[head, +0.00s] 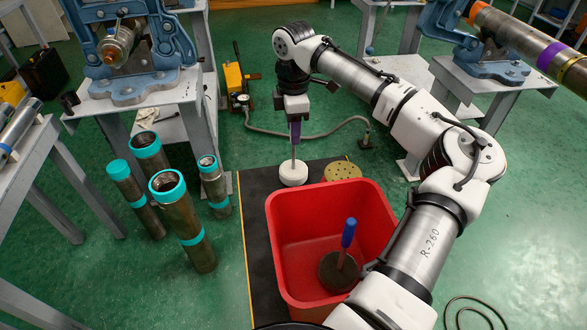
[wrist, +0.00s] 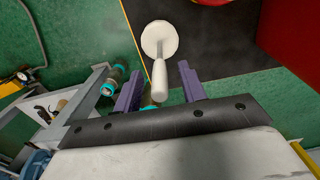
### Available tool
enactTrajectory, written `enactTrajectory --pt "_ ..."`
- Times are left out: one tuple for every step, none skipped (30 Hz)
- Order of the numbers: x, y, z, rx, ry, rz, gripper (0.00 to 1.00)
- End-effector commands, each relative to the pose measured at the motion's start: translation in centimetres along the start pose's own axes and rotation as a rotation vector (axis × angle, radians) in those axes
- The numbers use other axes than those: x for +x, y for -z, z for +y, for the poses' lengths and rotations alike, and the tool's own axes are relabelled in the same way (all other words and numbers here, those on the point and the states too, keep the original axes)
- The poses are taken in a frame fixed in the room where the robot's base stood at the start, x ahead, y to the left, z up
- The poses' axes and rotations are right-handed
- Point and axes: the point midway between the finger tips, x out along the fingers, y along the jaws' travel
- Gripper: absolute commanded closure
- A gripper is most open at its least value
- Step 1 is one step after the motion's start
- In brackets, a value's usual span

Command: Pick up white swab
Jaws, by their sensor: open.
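The white swab (head: 292,174) has a round white head resting on the black mat and a thin handle pointing up towards my gripper. In the wrist view, the white swab (wrist: 158,50) shows its disc head, with its handle extending down between the fingers. My gripper (head: 295,130) is directly above the swab in the head view. In the wrist view, my gripper (wrist: 160,88) has its two purple fingers apart, one on each side of the handle, with gaps visible on both sides. Whether the fingers touch the handle in the head view is too small to tell.
A red bin (head: 283,262) holding a dark swab with a blue handle (head: 348,234) stands on the black mat (head: 257,205). A perforated yellowish disc (head: 343,170) lies behind it. Several pipes with teal ends (head: 185,225) stand at left. A yellow pump (head: 235,78) is behind.

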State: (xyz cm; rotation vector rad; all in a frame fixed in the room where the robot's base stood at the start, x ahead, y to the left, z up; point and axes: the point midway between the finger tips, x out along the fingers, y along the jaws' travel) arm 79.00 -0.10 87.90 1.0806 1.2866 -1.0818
Motion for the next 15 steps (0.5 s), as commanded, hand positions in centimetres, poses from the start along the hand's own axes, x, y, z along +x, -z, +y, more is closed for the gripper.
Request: enactTrajectory --pt "0.6 0.0 0.0 0.001 0.001 -0.002 0.59" --pt "1.0 0.0 0.0 0.001 0.0 -0.002 0.59" --pt "1.4 0.0 0.0 0.001 -0.001 -0.001 0.59" --pt "1.7 0.0 0.0 0.001 0.0 -0.001 0.59" --pt "1.9 0.1 0.0 0.001 -0.001 -0.001 0.59" --pt "2.0 0.1 0.0 0.001 -0.002 0.0 0.59" --pt "2.1 0.1 0.0 0.001 -0.002 0.0 0.59" --pt "2.1 0.1 0.0 0.001 -0.002 0.0 0.59" --pt "2.1 0.1 0.0 0.001 -0.002 0.001 0.59" --pt "2.1 0.1 0.0 0.001 -0.002 0.001 0.59" --pt "2.1 0.1 0.0 0.001 -0.002 0.001 0.59" --pt "2.1 0.1 0.0 0.001 -0.002 0.0 0.59" --pt "2.1 0.1 0.0 0.001 -0.002 0.0 0.62" --pt "2.1 0.1 0.0 0.001 -0.002 0.0 0.65" --pt "2.1 0.1 0.0 0.001 -0.002 0.0 0.71"
